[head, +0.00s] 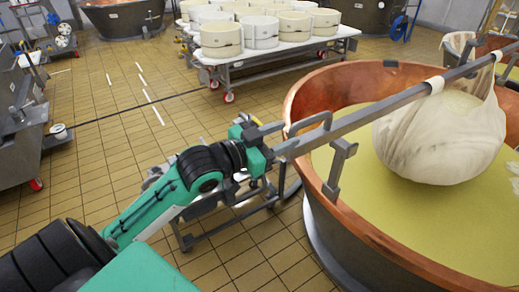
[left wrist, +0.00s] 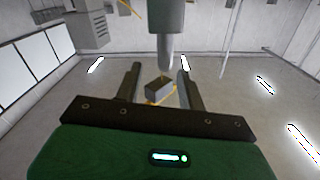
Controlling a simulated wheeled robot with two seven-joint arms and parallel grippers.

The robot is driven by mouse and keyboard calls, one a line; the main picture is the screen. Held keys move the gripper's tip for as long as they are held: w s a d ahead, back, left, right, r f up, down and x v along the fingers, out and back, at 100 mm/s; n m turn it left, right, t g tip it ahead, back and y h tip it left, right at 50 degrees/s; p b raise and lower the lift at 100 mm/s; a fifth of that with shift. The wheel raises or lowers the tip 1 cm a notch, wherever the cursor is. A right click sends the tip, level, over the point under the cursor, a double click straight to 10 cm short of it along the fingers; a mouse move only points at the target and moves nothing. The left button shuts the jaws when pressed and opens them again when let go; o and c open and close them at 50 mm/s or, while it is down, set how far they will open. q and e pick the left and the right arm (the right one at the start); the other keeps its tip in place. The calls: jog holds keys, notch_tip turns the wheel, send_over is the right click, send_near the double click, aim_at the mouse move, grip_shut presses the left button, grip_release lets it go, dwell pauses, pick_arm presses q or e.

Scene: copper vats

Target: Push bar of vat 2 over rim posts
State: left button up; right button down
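The long grey bar (head: 385,112) slopes across the copper vat (head: 372,238), its near end beyond the left rim and its far end out of the frame. A pale cloth bundle (head: 440,140) hangs from it over yellow liquid. A grey rim post (head: 338,170) stands at the near left rim beside the bar; whether they touch is unclear. A second grey bracket (head: 312,132) shows behind the bar. My left gripper (head: 268,140) is at the bar's near end. In the left wrist view its fingers (left wrist: 159,88) are apart, with a grey block between and visible gaps. My right gripper is out of view.
A wheeled table (head: 270,57) with several white cheese moulds stands at the back. Steel equipment (head: 22,120) is at the left. Another copper vat (head: 120,18) stands at the far back left. The tiled floor (head: 110,115) between is mostly clear.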

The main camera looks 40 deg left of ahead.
pick_arm(q)
jog(key=shift+s+a+p, duration=0.2)
jog(key=shift+s+p, duration=0.1)
jog(key=shift+s, duration=0.3)
jog(key=shift+p+v, duration=2.45)
